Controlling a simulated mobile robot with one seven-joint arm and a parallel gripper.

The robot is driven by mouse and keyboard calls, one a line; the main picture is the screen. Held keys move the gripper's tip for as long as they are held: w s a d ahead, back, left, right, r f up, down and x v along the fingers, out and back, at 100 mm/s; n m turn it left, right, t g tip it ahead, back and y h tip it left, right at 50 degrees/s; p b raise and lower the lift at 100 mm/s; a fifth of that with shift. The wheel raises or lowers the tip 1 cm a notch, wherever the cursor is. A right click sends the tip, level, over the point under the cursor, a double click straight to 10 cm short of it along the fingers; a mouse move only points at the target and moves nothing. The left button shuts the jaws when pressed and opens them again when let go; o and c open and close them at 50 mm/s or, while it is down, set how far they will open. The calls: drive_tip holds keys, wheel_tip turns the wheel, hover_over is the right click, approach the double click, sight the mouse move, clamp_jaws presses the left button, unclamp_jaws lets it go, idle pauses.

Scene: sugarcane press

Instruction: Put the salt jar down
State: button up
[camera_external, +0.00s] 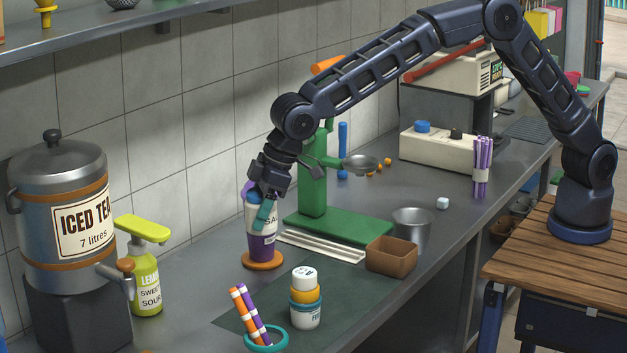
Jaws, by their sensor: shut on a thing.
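The salt jar (262,246) is purple and white, with part of a "SA..." label showing. It stands upright over a round orange-brown coaster (263,260) on the grey counter. Its base appears to touch the coaster, but I cannot tell for certain. My gripper (265,210) comes down from above and is shut on the upper part of the jar. The fingers hide part of the label and the jar's top.
A green press (315,190) stands just behind right. A lemon bottle (146,280) and iced tea urn (65,215) stand left. The dark mat has free room.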

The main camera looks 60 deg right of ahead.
drive_tip(key=s+d+f+m, duration=0.1)
drive_tip(key=s+d, duration=0.5)
drive_tip(key=d, duration=0.3)
drive_tip(key=s+d, duration=0.6)
drive_tip(key=d, duration=0.3)
wheel_tip(320, 180, down, 20)
drive_tip(key=shift+w+r, duration=0.1)
drive_tip(key=shift+w, duration=0.05)
drive_tip(key=o, duration=1.1)
drive_tip(key=v, duration=1.2)
